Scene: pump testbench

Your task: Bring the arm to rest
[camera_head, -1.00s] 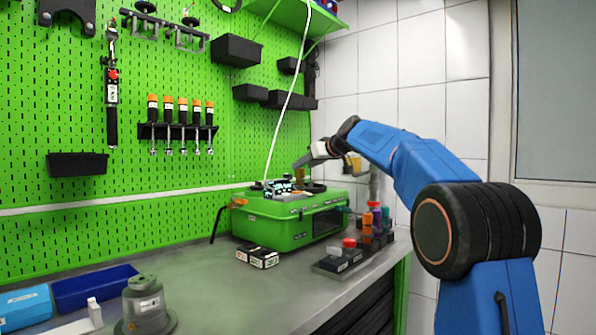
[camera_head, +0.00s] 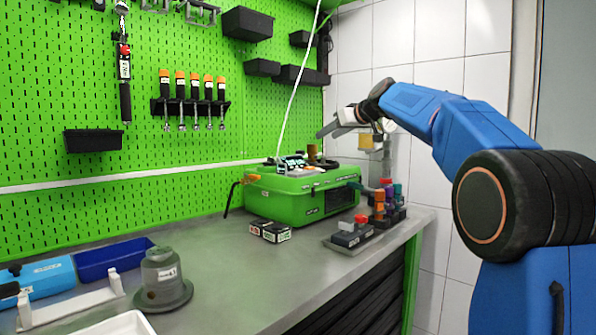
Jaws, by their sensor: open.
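My blue arm (camera_head: 436,110) reaches in from the right side of the view, with its forearm running up and to the left. My gripper (camera_head: 347,132) hangs in the air above the right part of the green pump case (camera_head: 306,201). Its jaws are apart, and I see nothing held in them. A yellowish part (camera_head: 368,141) shows just right of the gripper; I cannot tell what it belongs to. The case stands on the grey bench with small black devices (camera_head: 292,162) on its top.
Small boxes (camera_head: 270,231) and a tray with a red-knobbed block (camera_head: 350,233) lie before the case. A grey pump part (camera_head: 163,280), a blue bin (camera_head: 112,258) and a white holder (camera_head: 72,304) stand at the left. The bench middle (camera_head: 225,250) is clear.

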